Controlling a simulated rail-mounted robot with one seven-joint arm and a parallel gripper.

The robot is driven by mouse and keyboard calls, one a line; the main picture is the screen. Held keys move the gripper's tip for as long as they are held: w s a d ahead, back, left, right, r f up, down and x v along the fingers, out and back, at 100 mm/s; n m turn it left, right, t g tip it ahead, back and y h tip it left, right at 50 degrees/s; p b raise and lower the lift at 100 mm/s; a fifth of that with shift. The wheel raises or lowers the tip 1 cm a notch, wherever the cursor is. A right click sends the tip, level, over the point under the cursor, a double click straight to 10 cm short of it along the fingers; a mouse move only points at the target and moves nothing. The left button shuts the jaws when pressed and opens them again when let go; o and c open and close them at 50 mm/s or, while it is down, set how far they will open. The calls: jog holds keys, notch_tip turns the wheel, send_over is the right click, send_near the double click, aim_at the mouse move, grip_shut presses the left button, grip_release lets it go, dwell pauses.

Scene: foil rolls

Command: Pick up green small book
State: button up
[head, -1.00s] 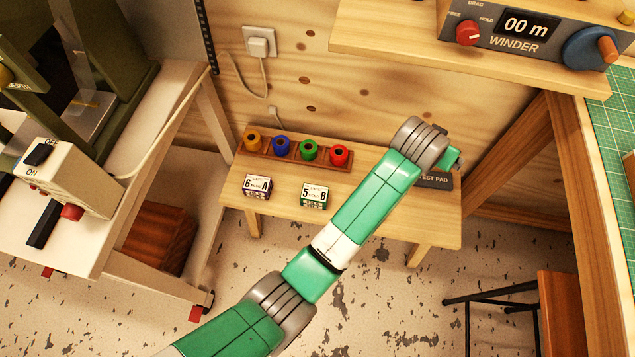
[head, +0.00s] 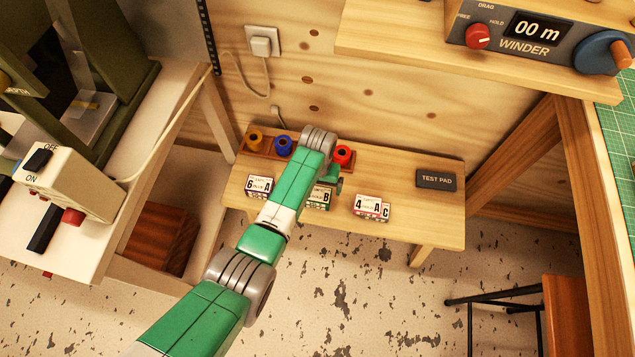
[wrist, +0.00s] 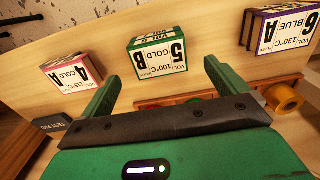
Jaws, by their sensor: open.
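The green small book (head: 319,199), marked 5 B, lies on the low wooden bench, partly hidden by my arm in the head view. In the wrist view the green book (wrist: 157,52) shows its white label, "GOLD", and green edges. My gripper (wrist: 162,72) is open and empty, its two green fingers pointing toward the book, one on either side of it in the picture. The book looks apart from the fingers. In the head view my gripper is mostly hidden behind my wrist.
A purple-edged book (head: 260,186) lies left of the green one, a pink-edged book (head: 371,208) right. Behind is a rack with colored rolls, including a red one (head: 342,155). A dark test pad (head: 436,179) lies at the bench's right. The winder shelf (head: 420,45) overhangs above.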

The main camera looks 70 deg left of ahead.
aim_at(317, 194)
notch_tip(317, 194, down, 4)
jog(key=shift+s+d+f+b, duration=0.15)
jog(key=shift+f+b, duration=0.1)
jog(key=shift+b, duration=1)
jog(key=shift+r, duration=0.2)
jog(key=c, duration=1.1)
notch_tip(317, 194, up, 4)
jog(key=p, duration=0.3)
jog(key=shift+r+p, duration=0.1)
jog(key=shift+p, duration=0.3)
jog(key=s+d+p, duration=0.8)
jog(key=s+d, duration=0.2)
jog(key=d, duration=0.2)
jog(key=shift+s+r+p, duration=0.15)
jog(key=shift+r+p, duration=0.15)
jog(key=shift+r, duration=0.1)
